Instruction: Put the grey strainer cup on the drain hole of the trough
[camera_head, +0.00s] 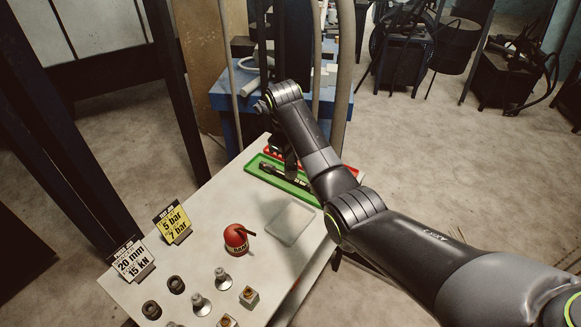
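I cannot make out a grey strainer cup, a trough or a drain hole for certain in this view. A shallow pale square tray (290,222) lies on the table near its right edge, with no hole visible in it. My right arm comes in from the right. Its gripper (284,163) hangs down, dark, over the far end of the table by the green tray (299,187). The fingertips are small and partly hidden, so I cannot tell open from shut. My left gripper is not in view.
The pale table (205,243) carries a red round container (236,238), dark rings (151,309), silver fittings (200,303), small square blocks (249,296) and a yellow sign (173,222) beside a white sign (131,263). A blue bench (226,101) stands behind.

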